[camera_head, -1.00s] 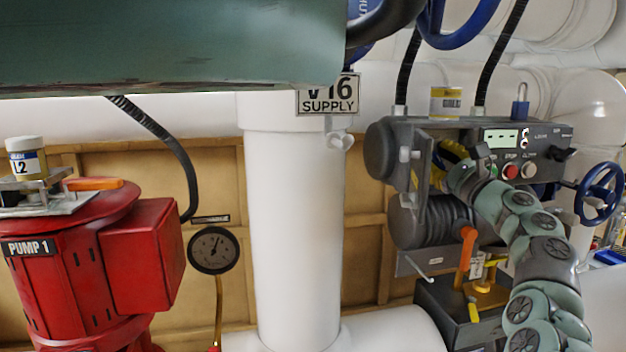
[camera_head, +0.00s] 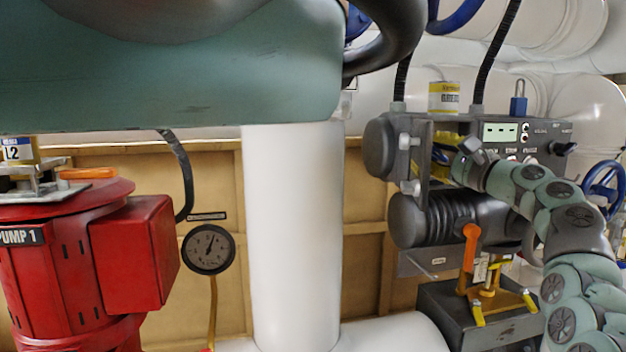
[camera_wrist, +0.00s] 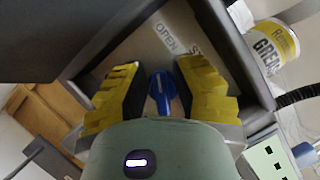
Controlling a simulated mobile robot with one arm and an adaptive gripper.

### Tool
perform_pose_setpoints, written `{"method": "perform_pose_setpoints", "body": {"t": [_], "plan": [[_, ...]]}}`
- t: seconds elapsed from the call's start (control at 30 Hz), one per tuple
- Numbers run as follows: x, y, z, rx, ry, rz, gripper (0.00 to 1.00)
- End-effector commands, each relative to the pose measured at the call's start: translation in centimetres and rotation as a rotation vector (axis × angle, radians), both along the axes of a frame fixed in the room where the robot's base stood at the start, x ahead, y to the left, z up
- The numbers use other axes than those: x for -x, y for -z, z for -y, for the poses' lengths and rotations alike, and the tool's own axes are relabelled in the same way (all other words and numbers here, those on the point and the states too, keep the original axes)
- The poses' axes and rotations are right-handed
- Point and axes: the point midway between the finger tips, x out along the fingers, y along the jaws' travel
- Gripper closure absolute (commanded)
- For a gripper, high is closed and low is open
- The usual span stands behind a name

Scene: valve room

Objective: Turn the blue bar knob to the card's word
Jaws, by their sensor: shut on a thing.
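The blue bar knob (camera_wrist: 162,92) shows in the wrist view inside a grey open-fronted box (camera_wrist: 235,50), between my two yellow fingers. My gripper (camera_wrist: 157,82) is shut on it. On the panel behind the knob a white label (camera_wrist: 168,38) reads OPEN. A second label (camera_wrist: 194,51) is mostly hidden by the right finger. In the head view my gripper (camera_head: 444,158) reaches into the box (camera_head: 425,140) from the right, and the knob is hidden there. I cannot make out the task's card for sure; a small tag (camera_head: 480,268) lower down is unreadable.
A control panel (camera_head: 520,136) with a display adjoins the box; a yellow-labelled can (camera_head: 445,97) and blue padlock (camera_head: 518,104) are on top. An orange lever (camera_head: 469,248) stands below. A blue handwheel (camera_head: 603,187) is at right, a red pump (camera_head: 75,260) at left.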

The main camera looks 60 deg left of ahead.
Motion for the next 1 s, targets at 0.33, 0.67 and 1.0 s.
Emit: {"method": "perform_pose_setpoints", "body": {"t": [0.33, 0.67, 1.0], "plan": [[-0.2, 0.4, 0.0, 0.007, 0.006, -0.005, 0.62], [-0.1, 0.2, 0.1, 0.003, 0.003, -0.003, 0.58], [-0.1, 0.9, 4.0, -0.004, 0.009, -0.006, 0.58]]}}
